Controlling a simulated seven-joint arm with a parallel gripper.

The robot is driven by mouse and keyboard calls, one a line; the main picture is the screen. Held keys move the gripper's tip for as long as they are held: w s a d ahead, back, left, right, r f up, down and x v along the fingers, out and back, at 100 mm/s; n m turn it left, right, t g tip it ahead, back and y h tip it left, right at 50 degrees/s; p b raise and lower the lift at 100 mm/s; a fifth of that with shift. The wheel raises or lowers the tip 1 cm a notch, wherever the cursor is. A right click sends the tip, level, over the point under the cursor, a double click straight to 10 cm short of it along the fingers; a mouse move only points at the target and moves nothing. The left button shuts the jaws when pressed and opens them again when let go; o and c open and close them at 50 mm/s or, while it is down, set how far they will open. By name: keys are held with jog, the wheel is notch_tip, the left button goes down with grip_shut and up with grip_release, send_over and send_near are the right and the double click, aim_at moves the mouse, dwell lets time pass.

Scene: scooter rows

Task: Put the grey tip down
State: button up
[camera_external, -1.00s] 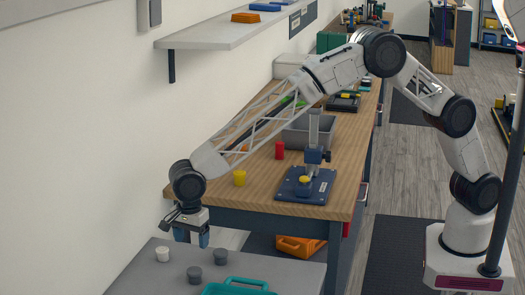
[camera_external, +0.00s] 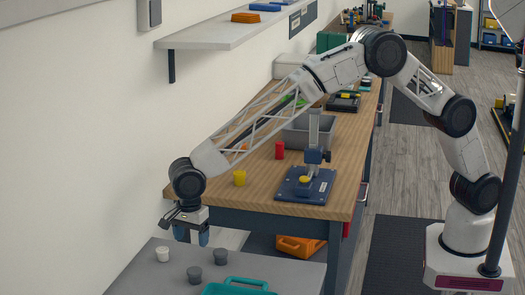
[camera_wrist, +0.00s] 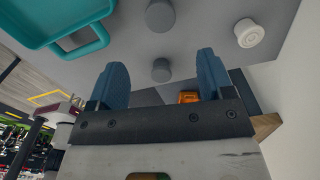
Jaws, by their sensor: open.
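Two grey tips stand on the light grey table. The nearer one (camera_external: 194,275) is at the front, also at the top of the wrist view (camera_wrist: 160,15). The other (camera_external: 221,257) is farther back and right; in the wrist view (camera_wrist: 161,70) it shows in the gap between my fingers, beyond them. No tip is between the pads.
A white tip (camera_external: 162,254) stands left of the grey ones. A teal tray (camera_external: 238,283) lies at right on the grey table. The wooden bench (camera_external: 240,200) behind holds a yellow cylinder (camera_external: 239,178), a red cylinder (camera_external: 280,150) and a blue-based press (camera_external: 306,190).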

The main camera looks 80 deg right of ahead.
jog(key=s+d+r+n, duration=0.2)
jog(key=s+d+r, duration=0.1)
jog(key=d+r, duration=0.45)
jog(key=s+d+r+n, duration=0.25)
jog(key=d+r, duration=0.35)
jog(key=d, duration=0.3)
jog(key=s+d+r+n+t, duration=0.1)
jog(key=s+d+r+n, duration=0.3)
jog(key=s+d, duration=0.45)
jog(key=s+d+r+n, duration=0.1)
jog(key=s+d+r, duration=0.6)
jog(key=d, duration=0.3)
jog(key=s+d+r+n+t, duration=0.15)
jog(key=s+d+n, duration=0.35)
jog(key=s+d, duration=0.7)
jog(key=s+d+f+n, duration=0.2)
jog(key=s, duration=0.8)
jog(key=s+d+f+n, duration=0.2)
jog(key=s+d+n, duration=0.1)
jog(key=s, duration=0.8)
jog(key=shift+s+d+f, duration=0.2)
jog(key=shift+s+d, duration=0.05)
jog(key=shift+d, duration=0.05)
